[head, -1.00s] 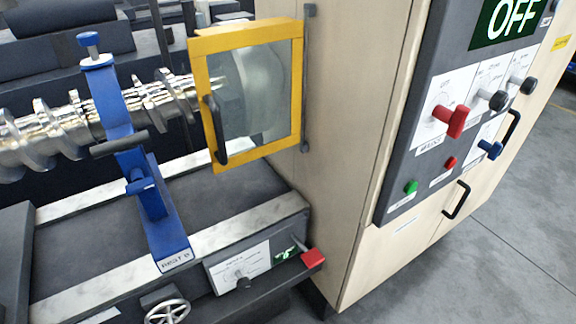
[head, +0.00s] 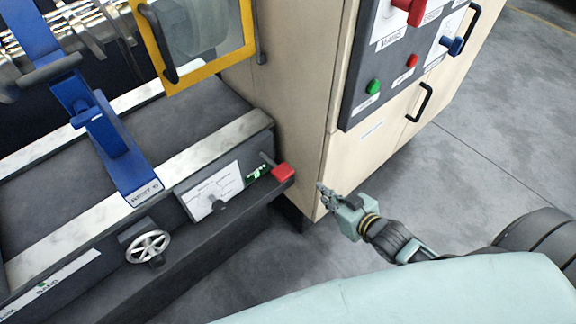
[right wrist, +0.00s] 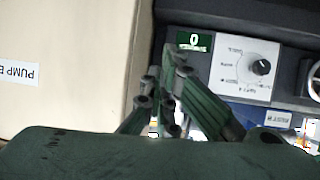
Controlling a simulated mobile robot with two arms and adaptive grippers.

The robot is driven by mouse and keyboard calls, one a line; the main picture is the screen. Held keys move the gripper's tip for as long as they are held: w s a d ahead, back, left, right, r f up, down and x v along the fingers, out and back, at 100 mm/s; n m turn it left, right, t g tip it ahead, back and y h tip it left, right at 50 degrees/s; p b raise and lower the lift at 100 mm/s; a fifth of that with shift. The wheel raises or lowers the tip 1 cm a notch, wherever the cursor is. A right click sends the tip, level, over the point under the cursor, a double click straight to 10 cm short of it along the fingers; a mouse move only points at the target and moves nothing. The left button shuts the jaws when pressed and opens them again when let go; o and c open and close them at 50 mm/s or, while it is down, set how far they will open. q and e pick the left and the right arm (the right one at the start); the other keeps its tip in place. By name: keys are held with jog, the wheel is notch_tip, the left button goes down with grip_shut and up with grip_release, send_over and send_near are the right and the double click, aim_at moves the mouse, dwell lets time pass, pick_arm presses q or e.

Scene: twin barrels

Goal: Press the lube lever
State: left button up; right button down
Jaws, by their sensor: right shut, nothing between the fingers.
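The lever with a red knob (head: 283,172) sticks out of the front of the dark machine bed, near its right end, beside a small green label; I take it for the lube lever. My right gripper (head: 322,189) is shut and empty, a short way right of the red knob and apart from it, in front of the beige cabinet. The red knob is not clearly visible there. My left gripper is not in view.
The beige cabinet (head: 292,80) stands close behind my right gripper. Left of the lever are a white dial plate (head: 212,189), a handwheel (head: 148,246) and a blue rest (head: 105,135). A dark ledge (head: 200,262) runs below. Grey floor is clear at right.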

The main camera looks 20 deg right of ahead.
jog(key=w+a+r+n+t+y, duration=0.1)
jog(key=a+r, duration=0.3)
jog(key=r, duration=0.7)
jog(key=shift+a+t+y, duration=0.2)
jog(key=shift+t+y, duration=0.2)
jog(key=shift+y, duration=0.3)
jog(key=shift+w+r, duration=0.1)
jog(key=shift+w, duration=0.05)
jog(key=p, duration=0.1)
send_over(288, 175)
notch_tip(288, 175, down, 5)
jog(key=shift+w+f, duration=0.15)
jog(key=shift+f, duration=0.6)
